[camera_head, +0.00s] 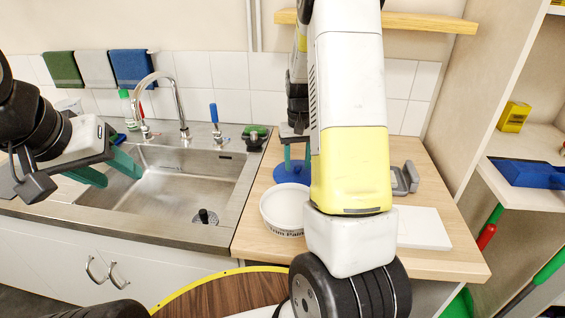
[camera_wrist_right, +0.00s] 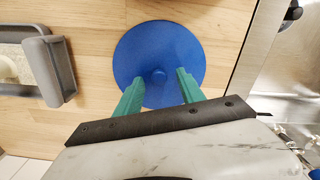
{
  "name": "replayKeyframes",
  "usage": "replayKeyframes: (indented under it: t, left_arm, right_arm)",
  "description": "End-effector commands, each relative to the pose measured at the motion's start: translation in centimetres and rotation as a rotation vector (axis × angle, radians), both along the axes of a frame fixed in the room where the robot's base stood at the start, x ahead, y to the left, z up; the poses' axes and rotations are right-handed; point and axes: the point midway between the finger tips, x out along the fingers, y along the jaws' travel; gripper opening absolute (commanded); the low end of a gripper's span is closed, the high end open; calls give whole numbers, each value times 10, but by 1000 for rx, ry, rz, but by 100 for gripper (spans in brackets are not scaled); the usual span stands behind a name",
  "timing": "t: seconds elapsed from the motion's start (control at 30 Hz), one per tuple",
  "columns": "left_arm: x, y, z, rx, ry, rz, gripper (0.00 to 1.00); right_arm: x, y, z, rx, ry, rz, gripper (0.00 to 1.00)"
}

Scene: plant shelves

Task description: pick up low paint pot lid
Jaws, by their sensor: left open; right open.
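The blue round lid (camera_wrist_right: 158,42) with a small knob in its middle lies flat on the wooden counter. In the head view the lid (camera_head: 293,173) is partly hidden by my right arm. My right gripper (camera_wrist_right: 160,88) is open above the lid, its green fingers on either side of the knob and apart from it. The white low paint pot (camera_head: 284,212) stands open on the counter, nearer than the lid, partly behind my right arm. My left gripper (camera_head: 120,174) is open and empty over the sink.
A grey tool (camera_wrist_right: 45,70) lies beside the lid; it also shows in the head view (camera_head: 405,180). A white board (camera_head: 425,228) lies on the counter's right. The steel sink (camera_head: 175,185) with its tap (camera_head: 180,105) is to the left. A shelf unit stands at right.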

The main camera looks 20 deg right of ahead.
Motion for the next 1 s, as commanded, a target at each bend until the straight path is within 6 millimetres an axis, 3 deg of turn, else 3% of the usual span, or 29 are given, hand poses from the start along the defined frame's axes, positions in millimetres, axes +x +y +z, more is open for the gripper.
replayKeyframes:
  t: [0.1,0.33,0.57,1.0]
  left_arm:
    - [0,0,0,0,0,0,47]
    - [0,0,0,0,0,0,47]
    - [0,0,0,0,0,0,47]
    - [0,0,0,0,0,0,47]
  right_arm:
    - [-1,0,-9,0,2,-1,46]
    - [0,0,-10,0,0,-1,46]
    - [0,0,-9,0,0,-1,1]
    - [0,0,-2,1,-2,0,0]
